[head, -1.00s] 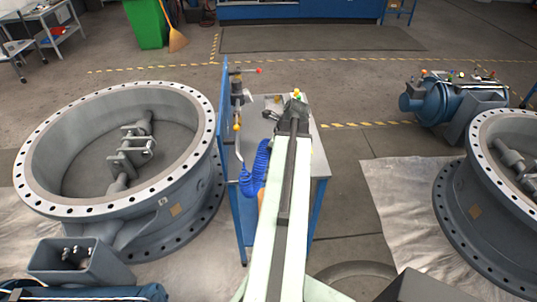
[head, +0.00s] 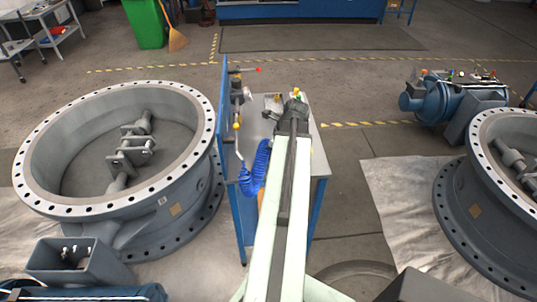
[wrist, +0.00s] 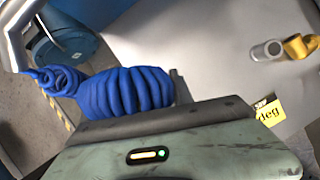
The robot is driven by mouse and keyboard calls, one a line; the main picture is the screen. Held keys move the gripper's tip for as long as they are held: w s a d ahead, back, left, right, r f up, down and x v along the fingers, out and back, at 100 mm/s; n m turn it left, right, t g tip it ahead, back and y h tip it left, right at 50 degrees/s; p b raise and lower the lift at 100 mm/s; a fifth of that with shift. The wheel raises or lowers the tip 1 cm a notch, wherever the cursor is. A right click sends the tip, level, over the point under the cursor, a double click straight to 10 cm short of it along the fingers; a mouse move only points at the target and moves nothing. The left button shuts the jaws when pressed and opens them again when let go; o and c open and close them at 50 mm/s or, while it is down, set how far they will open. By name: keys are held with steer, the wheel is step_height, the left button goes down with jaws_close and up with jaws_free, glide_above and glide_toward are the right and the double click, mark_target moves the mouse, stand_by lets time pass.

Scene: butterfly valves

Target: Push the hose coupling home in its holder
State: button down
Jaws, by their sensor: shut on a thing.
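My gripper (head: 294,104) is at the far end of my pale green arm, over the grey top of a blue-framed cart (head: 319,150). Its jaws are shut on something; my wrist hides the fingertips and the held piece. A blue coiled hose (head: 254,170) hangs left of my arm. In the wrist view, the hose (wrist: 125,92) lies just beyond my gripper's housing, its right end close to it. I cannot make out the coupling or its holder clearly in either view.
A blue upright panel (head: 223,120) with fittings stands at the cart's left edge. In the wrist view, a metal cylinder (wrist: 266,52) and a yellow piece (wrist: 300,46) stand on the grey top beside a yellow label (wrist: 270,113). Large flanged valve (head: 75,207) stands left.

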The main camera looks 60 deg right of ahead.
steer(key=shift+f+b, duration=0.35)
steer(key=shift+b, duration=0.05)
stand_by(0.4)
steer(key=c, duration=1)
jaws_free()
steer(key=shift+c, duration=0.2)
steer(key=o, duration=0.5)
step_height(320, 180, up, 8)
steer(key=p, duration=0.7)
steer(key=shift+f+p, duration=0.2)
steer(key=shift+p, duration=0.15)
